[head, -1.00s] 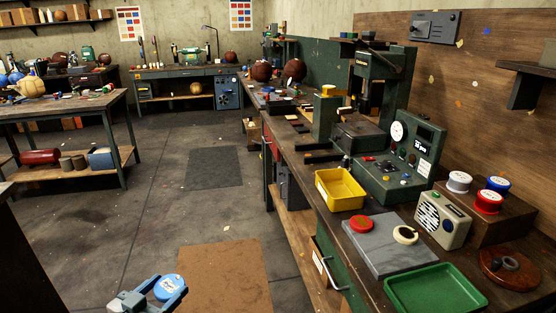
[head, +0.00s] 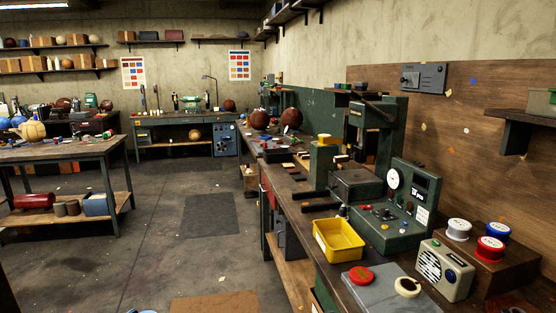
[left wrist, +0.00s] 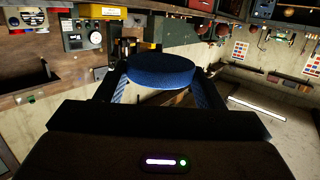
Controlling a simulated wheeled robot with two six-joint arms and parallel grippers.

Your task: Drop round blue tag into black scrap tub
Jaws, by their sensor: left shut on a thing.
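The round blue tag (left wrist: 161,70) is held between the two fingers of my left gripper (left wrist: 160,84) in the left wrist view. The gripper is shut on it, and the tag is raised in the air, away from any surface. In the head view only a sliver of the blue tag (head: 146,311) shows at the bottom edge, left of the middle. My right gripper is in neither view. I cannot clearly make out a black scrap tub.
A yellow tray (head: 338,240) stands on the long bench at the right. A red tag (head: 361,275) and a cream ring (head: 407,287) lie on a grey slab (head: 380,294). A radio (head: 444,268) and spools stand beyond. Open floor (head: 150,240) lies left of the bench.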

